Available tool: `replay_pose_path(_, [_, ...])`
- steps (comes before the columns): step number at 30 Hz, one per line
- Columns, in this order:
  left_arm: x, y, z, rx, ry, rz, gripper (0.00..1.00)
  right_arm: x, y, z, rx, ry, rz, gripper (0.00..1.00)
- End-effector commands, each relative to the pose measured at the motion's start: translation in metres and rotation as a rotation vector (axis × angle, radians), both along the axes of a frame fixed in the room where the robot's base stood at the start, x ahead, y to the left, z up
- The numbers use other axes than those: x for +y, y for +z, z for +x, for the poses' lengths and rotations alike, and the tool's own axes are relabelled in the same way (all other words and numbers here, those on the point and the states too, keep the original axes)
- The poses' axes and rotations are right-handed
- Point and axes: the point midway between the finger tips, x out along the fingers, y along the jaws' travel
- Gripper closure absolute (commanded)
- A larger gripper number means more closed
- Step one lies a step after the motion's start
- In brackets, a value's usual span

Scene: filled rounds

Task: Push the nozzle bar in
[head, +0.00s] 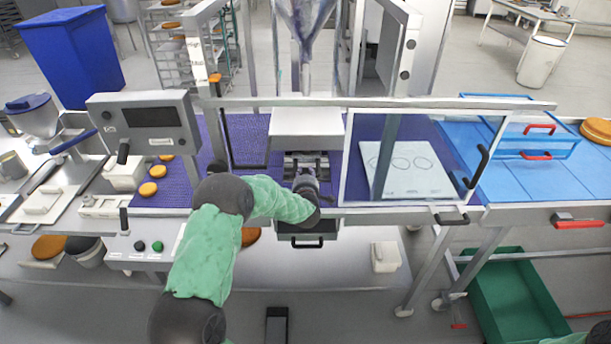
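The nozzle assembly, which seems to hold the nozzle bar (305,158), is a small grey metal piece under the white block (306,121) in the middle of the machine. My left arm in its green sleeve reaches across the front of the machine. My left gripper (305,175) is right at the front of the metal piece and covers part of it. I cannot tell whether its fingers touch the bar or how far apart they are. Only a bit of my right arm shows at the lower right corner; its gripper is out of view.
A clear guard door (415,160) with a black handle stands to the right. A control box (146,122) is at the left. Round buns (152,188) lie on the purple belt (212,135). A drawer-like box (306,241) sits below my gripper. A green crate (512,300) is on the floor.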

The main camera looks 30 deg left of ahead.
Motion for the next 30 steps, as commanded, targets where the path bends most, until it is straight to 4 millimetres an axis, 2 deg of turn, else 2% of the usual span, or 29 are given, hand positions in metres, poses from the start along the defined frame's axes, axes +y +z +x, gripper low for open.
replay_pose_path(14, [-0.003, 0.003, -0.005, -0.004, 0.000, 0.001, 0.65, 0.000, 0.000, 0.000, 0.000, 0.000, 0.000, 0.49])
replay_pose_path(30, [-0.049, 0.022, -0.079, -0.005, -0.001, 0.002, 0.65, 0.000, 0.000, 0.000, 0.000, 0.000, 0.000, 0.49])
